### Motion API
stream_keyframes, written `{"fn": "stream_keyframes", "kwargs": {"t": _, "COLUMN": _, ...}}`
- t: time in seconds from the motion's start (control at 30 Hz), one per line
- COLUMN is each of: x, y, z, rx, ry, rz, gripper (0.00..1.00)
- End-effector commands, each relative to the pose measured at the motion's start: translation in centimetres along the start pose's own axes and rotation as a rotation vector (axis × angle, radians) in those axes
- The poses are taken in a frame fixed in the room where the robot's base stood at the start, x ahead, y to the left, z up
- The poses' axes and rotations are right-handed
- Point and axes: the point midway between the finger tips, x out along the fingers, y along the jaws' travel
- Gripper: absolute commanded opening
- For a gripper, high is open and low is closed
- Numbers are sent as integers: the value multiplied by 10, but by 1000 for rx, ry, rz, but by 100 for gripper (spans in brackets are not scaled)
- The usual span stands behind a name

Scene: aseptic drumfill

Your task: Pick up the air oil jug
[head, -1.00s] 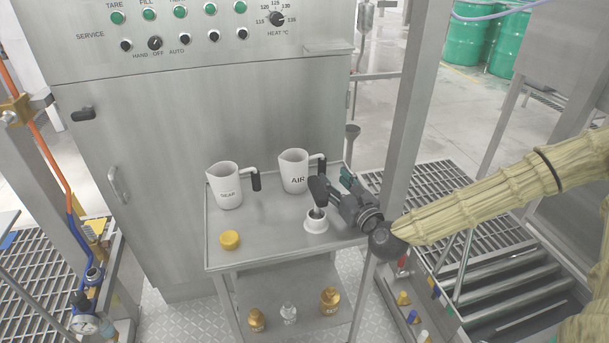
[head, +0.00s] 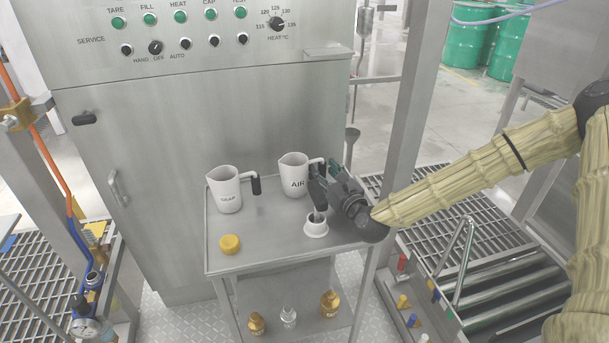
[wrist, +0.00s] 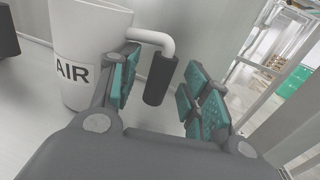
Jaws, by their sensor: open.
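The air oil jug (head: 294,176) is a white jug marked AIR, standing upright at the back of the steel cart top (head: 268,256). Its dark handle grip hangs from a white arm on its right side. My gripper (head: 324,180) is just right of the jug at the handle. In the wrist view my gripper (wrist: 158,95) is open, with teal finger pads on either side of the dark handle grip (wrist: 160,79). The left finger overlaps the jug wall (wrist: 84,38) in that view; I cannot tell whether it touches.
A second white jug (head: 224,192) with a dark handle stands to the left. A yellow cap (head: 229,244) and a white ring-shaped piece (head: 316,228) lie nearer the front. A steel cabinet (head: 200,120) stands behind, and a post (head: 408,100) rises right of the cart.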

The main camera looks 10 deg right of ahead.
Motion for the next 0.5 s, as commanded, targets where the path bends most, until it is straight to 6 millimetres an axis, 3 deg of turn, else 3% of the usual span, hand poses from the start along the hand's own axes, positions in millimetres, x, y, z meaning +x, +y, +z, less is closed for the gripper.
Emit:
{"fn": "stream_keyframes", "kwargs": {"t": 0.03, "x": 0, "y": 0, "z": 0, "rx": 0, "ry": 0, "rz": 0, "gripper": 47}}
{"fn": "stream_keyframes", "kwargs": {"t": 0.3, "x": 0, "y": 0, "z": 0, "rx": 0, "ry": 0, "rz": 0, "gripper": 0}}
{"fn": "stream_keyframes", "kwargs": {"t": 0.5, "x": 0, "y": 0, "z": 1, "rx": 0, "ry": -1, "rz": -1, "gripper": 0}}
